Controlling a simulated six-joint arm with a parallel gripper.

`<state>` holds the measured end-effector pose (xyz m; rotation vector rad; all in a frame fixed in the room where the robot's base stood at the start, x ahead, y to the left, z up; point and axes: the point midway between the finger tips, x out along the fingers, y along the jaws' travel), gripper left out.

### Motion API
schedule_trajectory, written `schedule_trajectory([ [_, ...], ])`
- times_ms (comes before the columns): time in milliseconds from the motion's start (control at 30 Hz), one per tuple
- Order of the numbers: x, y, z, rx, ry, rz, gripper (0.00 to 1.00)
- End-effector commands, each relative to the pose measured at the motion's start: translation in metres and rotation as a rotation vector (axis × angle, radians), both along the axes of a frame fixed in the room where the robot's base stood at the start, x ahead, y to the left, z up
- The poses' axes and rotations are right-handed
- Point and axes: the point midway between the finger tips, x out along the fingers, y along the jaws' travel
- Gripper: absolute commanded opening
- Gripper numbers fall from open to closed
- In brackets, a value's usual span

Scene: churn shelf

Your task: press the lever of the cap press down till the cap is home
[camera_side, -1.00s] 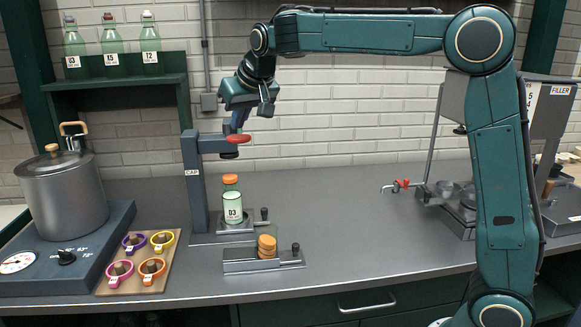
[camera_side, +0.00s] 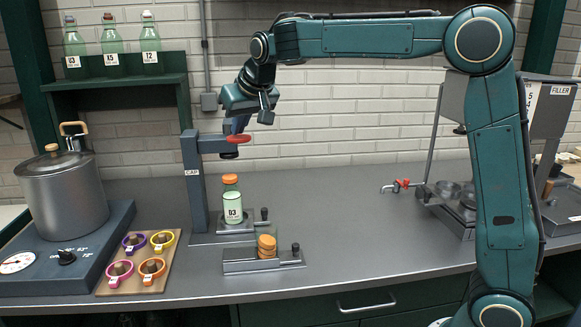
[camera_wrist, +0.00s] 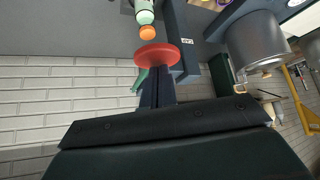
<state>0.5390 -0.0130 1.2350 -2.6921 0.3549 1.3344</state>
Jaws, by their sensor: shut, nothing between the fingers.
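The cap press (camera_side: 193,185) is a dark grey post labelled CAP with an arm reaching right. A red disc (camera_side: 238,139) sits at that arm's end, seemingly the lever's pad; it also shows in the wrist view (camera_wrist: 157,55). Below, a pale green bottle (camera_side: 232,207) labelled D3 stands upright on the press base with an orange cap (camera_side: 230,179) on its top. There is a clear gap between cap and disc. My gripper (camera_side: 234,129) is shut and empty, pointing down just above the disc. I cannot tell whether the fingertips touch it.
A holder with stacked orange caps (camera_side: 267,246) stands in front of the press. A steel pot (camera_side: 62,195) on a hotplate and a board of coloured rings (camera_side: 167,272) are at left. Bottles stand on the shelf (camera_side: 118,84).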

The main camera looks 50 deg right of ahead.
Motion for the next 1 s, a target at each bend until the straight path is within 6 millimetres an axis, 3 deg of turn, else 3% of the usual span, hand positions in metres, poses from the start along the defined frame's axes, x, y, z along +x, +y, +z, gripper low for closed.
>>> schedule_trajectory([
  [600, 0.000, 0.000, -0.017, 0.000, 0.002, 0.001, 0.00],
  [1000, 0.000, 0.000, -0.018, 0.000, 0.002, -0.001, 0.00],
])
